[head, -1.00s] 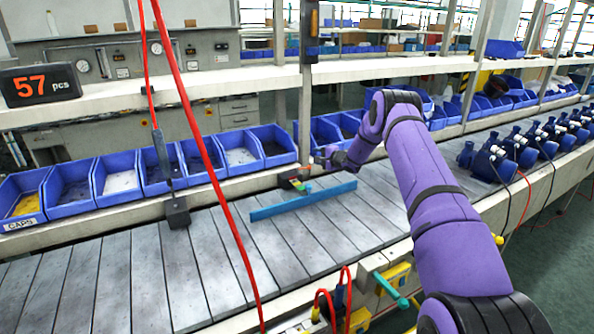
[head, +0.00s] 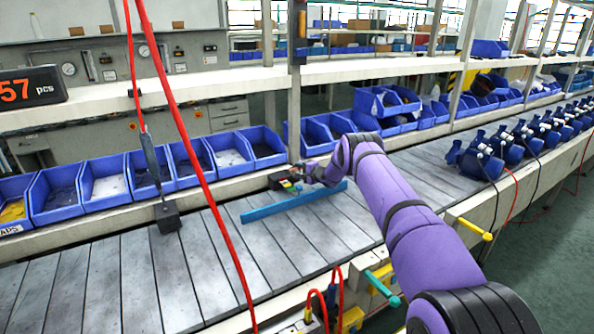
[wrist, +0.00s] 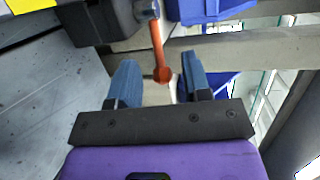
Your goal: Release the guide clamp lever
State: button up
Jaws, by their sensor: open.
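The guide clamp (head: 282,180) is a dark block on the conveyor's far edge, beside a long blue guide bar (head: 293,202). In the wrist view the dark clamp body (wrist: 98,22) shows at the top, with its orange-red lever (wrist: 158,50) reaching down to a round knob. My gripper (wrist: 158,76) is open, with one blue finger on each side of the lever's knob end. I see gaps between the knob and both fingers. In the head view my gripper (head: 308,172) is small and beside the clamp, so the lever is hard to make out there.
Blue bins (head: 105,178) line the far side of the slatted conveyor (head: 120,285). A red hose (head: 185,150) hangs in front at left. Several dark blue pumps (head: 482,158) stand on the conveyor at right. A shelf post (head: 295,110) rises behind the clamp.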

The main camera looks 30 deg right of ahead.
jog(key=shift+x, duration=1.15)
jog(key=shift+c, duration=0.2)
grip_shut()
